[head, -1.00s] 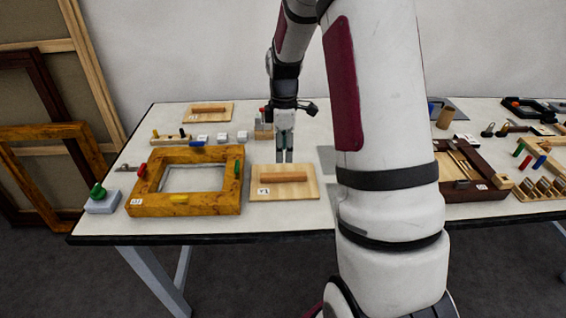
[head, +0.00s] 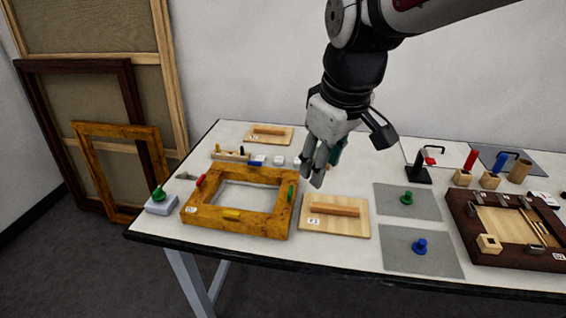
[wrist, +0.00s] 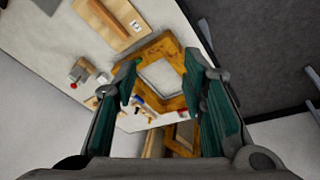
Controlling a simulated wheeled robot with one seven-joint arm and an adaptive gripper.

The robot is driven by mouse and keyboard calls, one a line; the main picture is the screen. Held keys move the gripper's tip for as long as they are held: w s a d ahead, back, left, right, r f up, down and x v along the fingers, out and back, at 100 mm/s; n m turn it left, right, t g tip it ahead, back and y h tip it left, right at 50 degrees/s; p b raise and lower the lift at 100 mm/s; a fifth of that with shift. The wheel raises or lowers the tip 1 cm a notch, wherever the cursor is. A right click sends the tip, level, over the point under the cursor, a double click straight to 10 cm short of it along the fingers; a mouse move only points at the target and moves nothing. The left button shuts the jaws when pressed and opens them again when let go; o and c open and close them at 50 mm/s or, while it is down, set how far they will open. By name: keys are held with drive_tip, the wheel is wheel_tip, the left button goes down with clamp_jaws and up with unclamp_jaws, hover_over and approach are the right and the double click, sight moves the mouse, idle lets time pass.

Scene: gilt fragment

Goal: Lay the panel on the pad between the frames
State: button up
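A pale wooden panel (head: 334,227) with a bar handle and a white label lies on the table, right of the gilt frame (head: 236,231). A similar panel (head: 268,134) lies at the back. Two grey pads, one with a green knob (head: 390,209) and one with a blue knob (head: 405,262), lie between the front panel and the dark frame (head: 483,247). My gripper (head: 318,168) is tilted above the table behind the front panel. In the wrist view my gripper (wrist: 163,88) is open and empty; the gilt frame (wrist: 158,43) shows beyond its fingers.
Small white blocks (head: 260,160) and a wooden rack (head: 231,156) sit behind the gilt frame. A blue-grey block with a green knob (head: 158,196) stands at the left edge.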

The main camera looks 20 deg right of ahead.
drive_tip(key=s+a+m+t, duration=0.1)
drive_tip(key=s+a+m, duration=0.3)
drive_tip(key=s, duration=0.5)
drive_tip(key=shift+s+a+r+t+y, duration=0.25)
drive_tip(key=shift+s+r+t+y, duration=0.05)
drive_tip(key=shift+s+r+t, duration=0.1)
